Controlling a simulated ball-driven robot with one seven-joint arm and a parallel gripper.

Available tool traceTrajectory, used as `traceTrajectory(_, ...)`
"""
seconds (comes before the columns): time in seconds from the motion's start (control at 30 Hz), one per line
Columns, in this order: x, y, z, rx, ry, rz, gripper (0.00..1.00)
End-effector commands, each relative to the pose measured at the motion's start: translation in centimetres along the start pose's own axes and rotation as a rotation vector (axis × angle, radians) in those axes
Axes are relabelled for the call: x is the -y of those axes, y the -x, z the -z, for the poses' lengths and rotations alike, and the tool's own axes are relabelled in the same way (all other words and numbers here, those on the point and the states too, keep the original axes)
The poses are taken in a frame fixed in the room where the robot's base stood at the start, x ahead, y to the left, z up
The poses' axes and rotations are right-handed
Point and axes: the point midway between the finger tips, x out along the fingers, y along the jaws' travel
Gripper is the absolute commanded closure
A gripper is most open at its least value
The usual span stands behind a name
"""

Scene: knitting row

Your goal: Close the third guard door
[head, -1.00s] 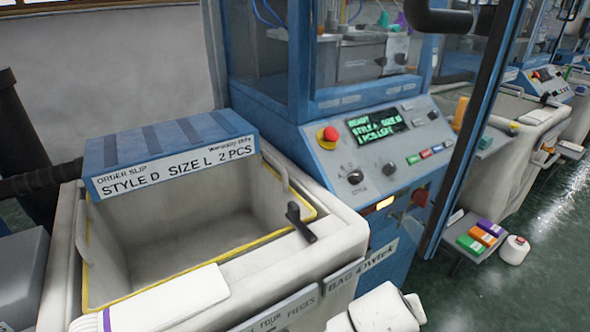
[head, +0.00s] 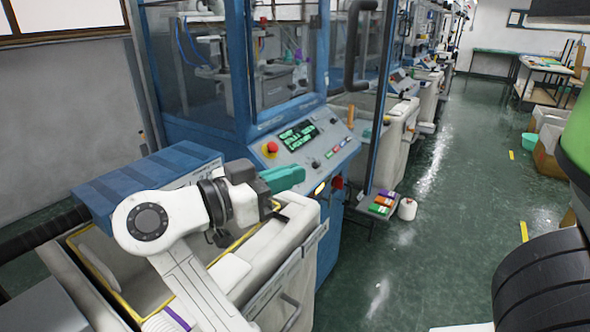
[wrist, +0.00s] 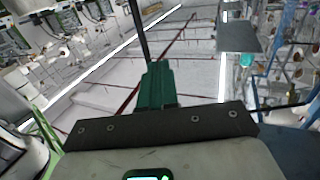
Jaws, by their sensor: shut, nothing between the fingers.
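A guard door (head: 380,110) with a clear panel and dark blue edge stands swung open from the nearest blue knitting machine (head: 240,90). Its black handle (head: 352,45) shows high on the panel. I cannot tell from the frames whether this is the third door. My gripper (head: 297,176), with teal fingers, is shut and empty. In the head view it appears in front of the machine's control panel, left of and below the door, apart from it. The wrist view shows the shut fingers (wrist: 155,75) against the ceiling, with no door recognisable there.
A cream bin with a yellow rim (head: 110,285) and a blue order-slip box (head: 150,180) stand under my arm. A low shelf with coloured boxes (head: 382,204) and a white cone (head: 408,209) stand below the door. The green aisle floor (head: 440,240) is clear to the right.

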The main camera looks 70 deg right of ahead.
Motion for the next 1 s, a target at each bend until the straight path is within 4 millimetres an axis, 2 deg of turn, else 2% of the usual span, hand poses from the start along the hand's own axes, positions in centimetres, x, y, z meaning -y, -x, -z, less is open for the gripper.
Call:
traceTrajectory(0.3, -0.1, -6.2, 0.2, 0.000, 0.002, -0.002, 1.00)
traceTrajectory(0.53, -0.1, -10.1, 0.2, 0.000, 0.003, -0.001, 1.00)
traceTrajectory(0.73, 0.0, -11.9, 0.1, 0.001, 0.002, 0.001, 1.00)
traceTrajectory(1.0, 0.0, -12.2, -0.1, 0.002, 0.002, 0.002, 1.00)
